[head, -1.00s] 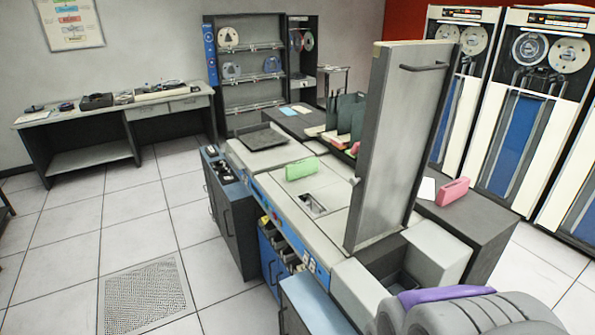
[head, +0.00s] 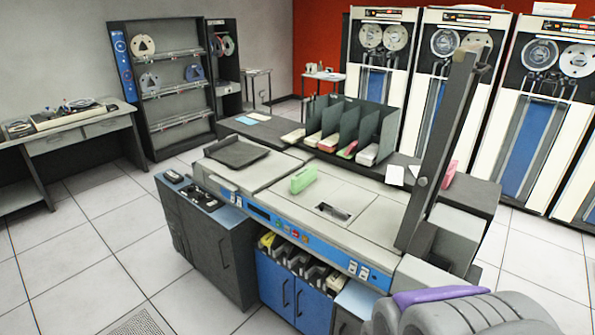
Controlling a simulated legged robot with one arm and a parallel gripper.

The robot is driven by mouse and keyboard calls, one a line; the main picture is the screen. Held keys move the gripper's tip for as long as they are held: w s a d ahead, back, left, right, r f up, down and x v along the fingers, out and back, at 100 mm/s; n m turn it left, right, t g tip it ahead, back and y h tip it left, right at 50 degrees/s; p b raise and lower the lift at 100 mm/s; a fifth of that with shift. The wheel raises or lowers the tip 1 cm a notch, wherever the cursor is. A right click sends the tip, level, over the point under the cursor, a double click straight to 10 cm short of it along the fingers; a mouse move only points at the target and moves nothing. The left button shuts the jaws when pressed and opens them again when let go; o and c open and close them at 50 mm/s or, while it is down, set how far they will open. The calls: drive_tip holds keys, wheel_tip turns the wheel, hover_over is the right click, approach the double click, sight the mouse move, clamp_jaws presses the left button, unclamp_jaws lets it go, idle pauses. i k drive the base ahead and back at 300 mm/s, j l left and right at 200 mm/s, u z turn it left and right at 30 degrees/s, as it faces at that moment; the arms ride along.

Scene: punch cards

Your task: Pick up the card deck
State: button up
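A green card deck (head: 303,178) stands on edge on top of the grey card machine (head: 270,210), near its middle. A pink deck (head: 449,174) is on the dark surface at the right, partly hidden by the raised panel. Several more decks, including a pink-red one (head: 347,150), lie in the slots of the dark green rack (head: 345,125) behind the machine. Which deck is meant cannot be told. My arm's grey and purple end (head: 465,305) shows at the bottom right, apart from the decks; its jaws cannot be made out.
A tall raised panel (head: 435,150) stands on the machine's right side. A dark tray (head: 236,152) sits at its left. Blue cabinets (head: 293,290) front it. Tape drives (head: 455,100) line the back right. The tiled floor at the left is clear.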

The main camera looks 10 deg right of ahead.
sight(302, 178)
drive_tip(key=i+j+z, duration=0.1)
drive_tip(key=j, duration=0.25)
drive_tip(key=i+j+z, duration=0.15)
drive_tip(key=i+j, duration=0.15)
drive_tip(key=i+j+z, duration=0.1)
drive_tip(key=j, duration=0.3)
drive_tip(key=i+j+z, duration=0.15)
drive_tip(key=j, duration=0.25)
drive_tip(key=i+j+z, duration=0.1)
drive_tip(key=i+j, duration=0.15)
drive_tip(key=j, duration=0.15)
drive_tip(key=i+z, duration=0.2)
drive_tip(key=i, duration=0.2)
drive_tip(key=i+j+z, duration=0.15)
drive_tip(key=i, duration=0.25)
drive_tip(key=i+j+z, duration=0.2)
drive_tip(key=i, duration=0.15)
